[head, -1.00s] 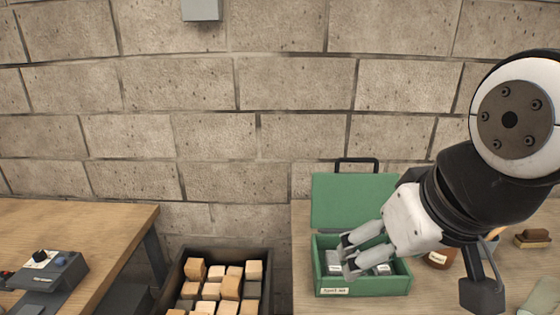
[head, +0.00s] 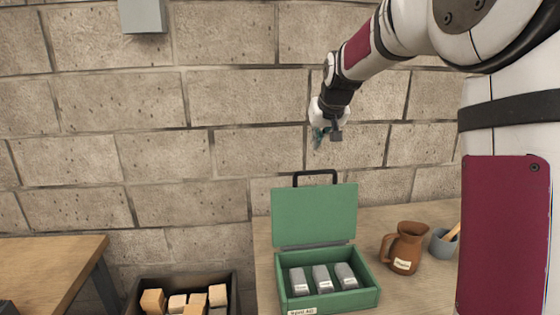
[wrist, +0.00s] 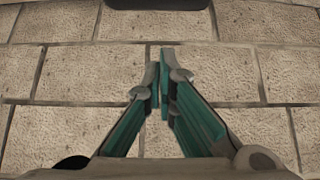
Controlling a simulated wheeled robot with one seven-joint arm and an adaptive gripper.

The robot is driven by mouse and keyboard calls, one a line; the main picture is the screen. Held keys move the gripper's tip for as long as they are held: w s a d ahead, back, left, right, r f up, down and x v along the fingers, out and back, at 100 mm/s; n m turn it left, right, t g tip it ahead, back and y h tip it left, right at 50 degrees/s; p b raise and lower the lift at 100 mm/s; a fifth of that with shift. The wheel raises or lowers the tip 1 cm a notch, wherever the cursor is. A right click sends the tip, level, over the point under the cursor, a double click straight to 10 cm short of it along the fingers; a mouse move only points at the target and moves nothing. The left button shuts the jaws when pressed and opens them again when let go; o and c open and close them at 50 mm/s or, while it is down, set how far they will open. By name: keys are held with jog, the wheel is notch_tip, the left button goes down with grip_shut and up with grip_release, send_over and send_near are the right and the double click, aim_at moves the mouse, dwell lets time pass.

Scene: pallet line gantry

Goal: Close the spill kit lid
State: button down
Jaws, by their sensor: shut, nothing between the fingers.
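The green spill kit (head: 370,298) stands on the wooden table with its lid (head: 314,216) open, upright at the back, a black handle (head: 315,174) on its top edge. Several grey items (head: 321,278) stand in the open box. A label on the front is too small to read surely. My gripper (head: 322,141) is up in front of the block wall, above the lid and apart from it. In the wrist view my gripper (wrist: 163,62) has its fingertips together, with nothing between them and the wall behind.
A brown jug (head: 404,245) and a grey pot (head: 443,243) with a wooden-handled tool stand right of the kit. A dark bin (head: 229,284) of wooden blocks is at the lower left, beside another wooden table (head: 50,255). A grey box (head: 142,15) is on the wall.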

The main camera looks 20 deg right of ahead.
jog(key=shift+w+d+f, duration=0.35)
jog(key=shift+w+d, duration=0.15)
jog(key=shift+w, duration=0.2)
jog(key=shift+w+f, duration=0.25)
jog(key=shift+f, duration=0.1)
jog(key=p+x, duration=0.1)
jog(key=x, duration=0.8)
jog(key=s, duration=0.1)
jog(key=s+p, duration=0.2)
jog(key=s, duration=0.1)
jog(key=shift+a+r, duration=0.1)
jog(key=shift+a, duration=0.2)
